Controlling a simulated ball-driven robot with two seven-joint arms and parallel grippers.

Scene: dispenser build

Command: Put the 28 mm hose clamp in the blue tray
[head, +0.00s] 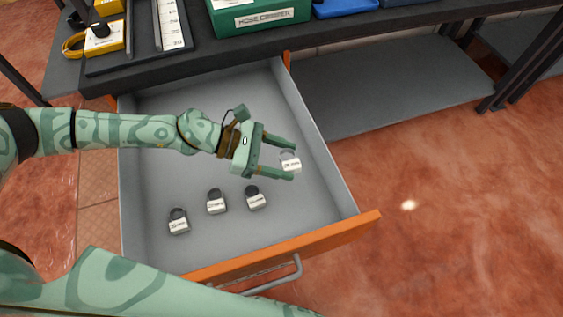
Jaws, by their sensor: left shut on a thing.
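My left gripper (286,160) is shut on a hose clamp (290,163) with a white label, held between its fingertips over the right side of the open drawer. The label looks like a size in mm but is too small to read surely. Three similar labelled clamps sit on the drawer floor: one at the left (179,222), one in the middle (216,202) and one at the right (255,198). A blue container (345,8), perhaps the blue tray, stands on the bench top, cut off by the upper picture edge. My right gripper is out of view.
The grey drawer (160,252) with an orange front (330,237) is pulled out below the dark bench. A green box (262,16) labelled for hose clamps stands on the bench left of the blue container. A grey lower shelf (390,95) lies to the right.

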